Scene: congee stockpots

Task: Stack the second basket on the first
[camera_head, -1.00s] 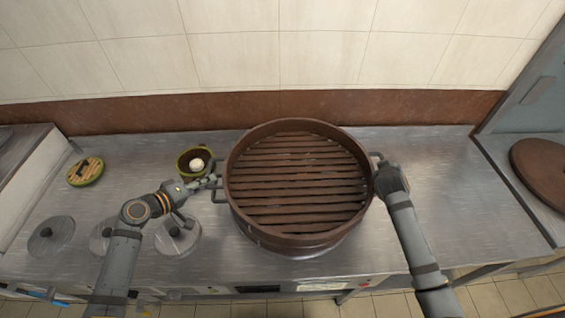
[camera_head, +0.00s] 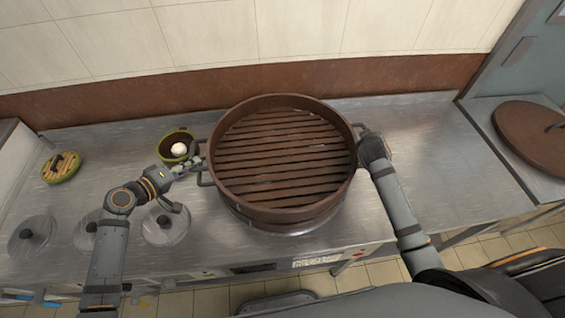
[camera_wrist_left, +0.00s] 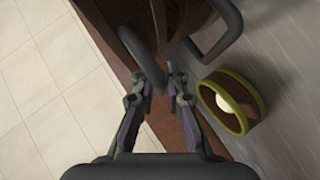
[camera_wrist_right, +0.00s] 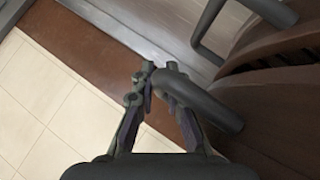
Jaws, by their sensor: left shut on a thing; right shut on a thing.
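The upper brown round basket (camera_head: 280,214), with a slatted floor, is over the steel counter in the middle of the head view. A second brown rim, the lower basket (camera_head: 300,224), shows below its front edge; I cannot tell whether they touch. My left gripper (camera_head: 188,166) is shut on the upper basket's left handle, and it also shows in the left wrist view (camera_wrist_left: 160,80). My right gripper (camera_head: 364,137) is shut on its right handle, and it also shows in the right wrist view (camera_wrist_right: 157,72). Another handle shows near each gripper.
A green-rimmed container (camera_head: 166,149) with a white round thing stands close by my left gripper. A small round basket (camera_head: 61,167) and several steel lids (camera_head: 165,227) lie farther left. A brown lid (camera_head: 533,138) lies at right. Counter space (camera_head: 425,140) right of the basket is clear.

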